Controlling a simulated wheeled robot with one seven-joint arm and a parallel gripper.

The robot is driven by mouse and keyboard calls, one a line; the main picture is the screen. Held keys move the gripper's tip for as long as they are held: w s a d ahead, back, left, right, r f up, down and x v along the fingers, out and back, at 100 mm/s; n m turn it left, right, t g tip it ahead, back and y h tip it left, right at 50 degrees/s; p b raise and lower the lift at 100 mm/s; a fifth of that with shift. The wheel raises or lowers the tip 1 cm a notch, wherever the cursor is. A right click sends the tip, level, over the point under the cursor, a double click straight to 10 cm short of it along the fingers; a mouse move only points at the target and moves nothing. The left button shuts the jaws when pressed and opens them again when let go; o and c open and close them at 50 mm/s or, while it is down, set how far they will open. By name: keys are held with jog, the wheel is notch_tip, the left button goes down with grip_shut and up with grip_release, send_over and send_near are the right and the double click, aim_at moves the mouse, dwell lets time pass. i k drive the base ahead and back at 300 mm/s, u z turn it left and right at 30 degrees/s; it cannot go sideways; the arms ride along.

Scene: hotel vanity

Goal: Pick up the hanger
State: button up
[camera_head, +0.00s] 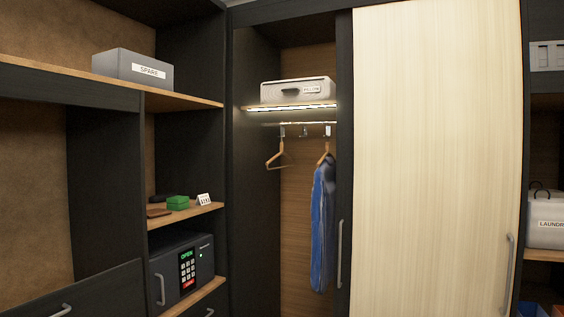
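An empty wooden hanger (279,159) hangs from the rail (300,124) on the left side of the open wardrobe. A second hanger (325,156) hangs to its right and carries a blue garment (322,225). My gripper is not in the head view, so I cannot see whether it is open or shut.
A pale sliding door (435,160) covers the wardrobe's right side. A dark safe (182,268) and small shelf items, including a green box (177,202), stand left of the opening.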

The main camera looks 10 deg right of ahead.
aim_at(281, 145)
jog(key=z, duration=0.75)
jog(key=i, duration=1.75)
jog(key=u, duration=0.95)
jog(key=i, duration=0.65)
jog(key=u, duration=0.7)
